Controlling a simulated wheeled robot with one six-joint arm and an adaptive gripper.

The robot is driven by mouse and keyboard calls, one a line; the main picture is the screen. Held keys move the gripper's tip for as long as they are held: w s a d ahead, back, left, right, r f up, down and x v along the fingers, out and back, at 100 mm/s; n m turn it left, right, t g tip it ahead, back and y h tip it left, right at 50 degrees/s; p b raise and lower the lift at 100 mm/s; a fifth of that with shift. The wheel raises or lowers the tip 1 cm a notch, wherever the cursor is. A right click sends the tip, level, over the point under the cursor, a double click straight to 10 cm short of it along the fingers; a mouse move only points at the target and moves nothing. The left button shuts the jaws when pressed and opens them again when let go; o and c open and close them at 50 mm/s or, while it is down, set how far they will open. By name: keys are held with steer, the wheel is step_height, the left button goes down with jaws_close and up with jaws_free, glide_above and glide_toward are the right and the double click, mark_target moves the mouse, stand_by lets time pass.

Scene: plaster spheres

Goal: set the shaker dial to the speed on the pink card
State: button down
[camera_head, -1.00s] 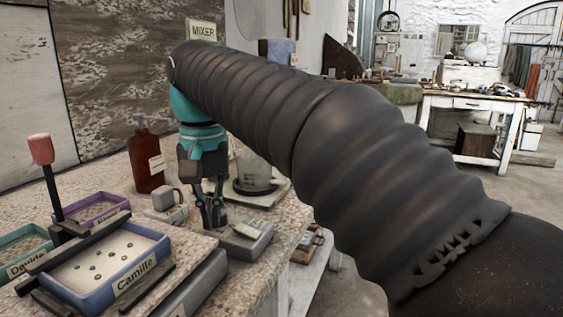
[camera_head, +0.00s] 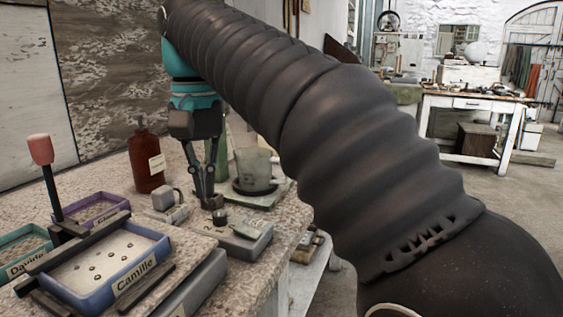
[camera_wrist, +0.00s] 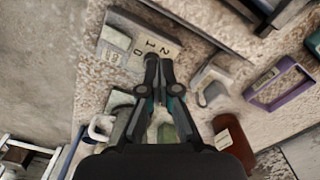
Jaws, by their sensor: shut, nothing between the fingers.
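A grey control box (camera_head: 254,243) stands near the table's front edge, with a small dark dial (camera_head: 220,217) on top. In the wrist view the box's face (camera_wrist: 172,49) carries the numerals 0, 1 and 2; my fingertips cover part of it, and the dial's pointing is not readable. My gripper (camera_head: 212,200) points down with its fingers together and empty, just above and behind the dial in the head view; it also shows in the wrist view (camera_wrist: 160,62). I cannot tell whether it touches the box. No pink card is recognisable.
A blue tray (camera_head: 150,282) labelled Camille lies between black bars at the front left, with purple (camera_head: 122,207) and teal trays behind it. A brown bottle (camera_head: 145,165), a small grey block and a cup (camera_head: 253,165) stand around my gripper.

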mark_target(211, 230)
steer(key=shift+w+d+f+m+b, duration=0.1)
steer(key=shift+d+f+m+b, duration=0.1)
steer(key=shift+f+m+b, duration=0.6)
steer(key=shift+w+d+f+m+b, duration=0.15)
steer(key=shift+f+m+b, duration=0.2)
steer(key=shift+f+m, duration=0.85)
steer(key=shift+s+d+f+m+b, duration=0.1)
steer(key=shift+d+f+m+b, duration=0.1)
steer(key=shift+f+m+b, duration=0.6)
steer(key=shift+w+f, duration=0.1)
steer(key=shift+f, duration=0.15)
steer(key=shift+w+a+r+p, duration=0.1)
steer(key=shift+r+p, duration=0.1)
steer(key=shift+p, duration=0.4)
steer(key=shift+w+a+f+p, duration=0.1)
steer(key=shift+a+p, duration=0.45)
steer(key=shift+p, duration=0.8)
